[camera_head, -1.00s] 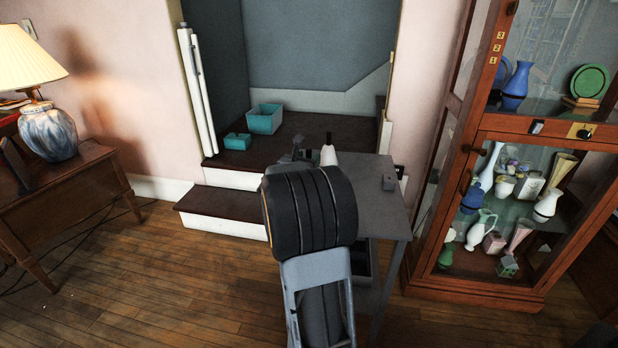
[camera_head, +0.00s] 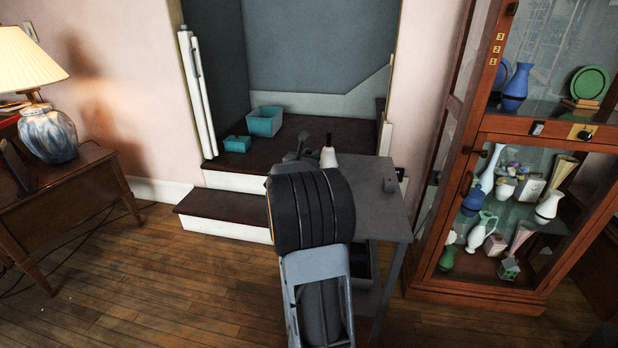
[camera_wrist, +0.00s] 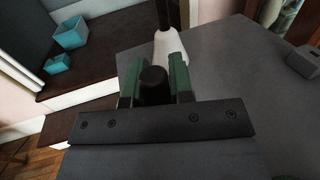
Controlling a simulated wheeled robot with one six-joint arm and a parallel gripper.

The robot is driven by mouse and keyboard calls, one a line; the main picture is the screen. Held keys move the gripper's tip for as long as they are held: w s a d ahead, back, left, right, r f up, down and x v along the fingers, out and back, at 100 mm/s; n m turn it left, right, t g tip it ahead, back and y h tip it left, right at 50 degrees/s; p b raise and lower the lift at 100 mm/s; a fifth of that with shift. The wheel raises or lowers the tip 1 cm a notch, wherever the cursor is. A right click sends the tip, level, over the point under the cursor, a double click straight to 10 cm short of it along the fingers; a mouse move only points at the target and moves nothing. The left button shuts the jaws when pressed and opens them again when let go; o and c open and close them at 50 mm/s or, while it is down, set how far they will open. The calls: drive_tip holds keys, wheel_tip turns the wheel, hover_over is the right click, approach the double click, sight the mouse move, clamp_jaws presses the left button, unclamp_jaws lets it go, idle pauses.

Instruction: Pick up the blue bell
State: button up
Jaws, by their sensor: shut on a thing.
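In the wrist view my gripper (camera_wrist: 154,72) has its two green fingers closed on a dark, round-topped piece (camera_wrist: 152,88), which looks like a handle. What lies below this piece is hidden, so I cannot tell the body's colour or whether it touches the grey table (camera_wrist: 232,82). Just beyond the fingers stands a white bell-shaped thing (camera_wrist: 171,45) with a dark handle; it also shows in the head view (camera_head: 328,157). In the head view my own arm hides the fingers and the held piece.
A small grey box (camera_head: 389,185) sits on the table's right part. Teal boxes (camera_head: 264,121) stand on the dark step behind. A glass cabinet (camera_head: 490,290) with vases, including a blue vase (camera_head: 515,88), stands at the right. A lamp (camera_head: 48,130) is at the left.

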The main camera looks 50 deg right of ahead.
clamp_jaws()
drive_tip(key=shift+r, duration=0.1)
wheel_tip(320, 180, up, 10)
drive_tip(key=p, duration=0.3)
drive_tip(key=shift+p, duration=0.4)
drive_tip(key=shift+o, duration=1.2)
unclamp_jaws()
clamp_jaws()
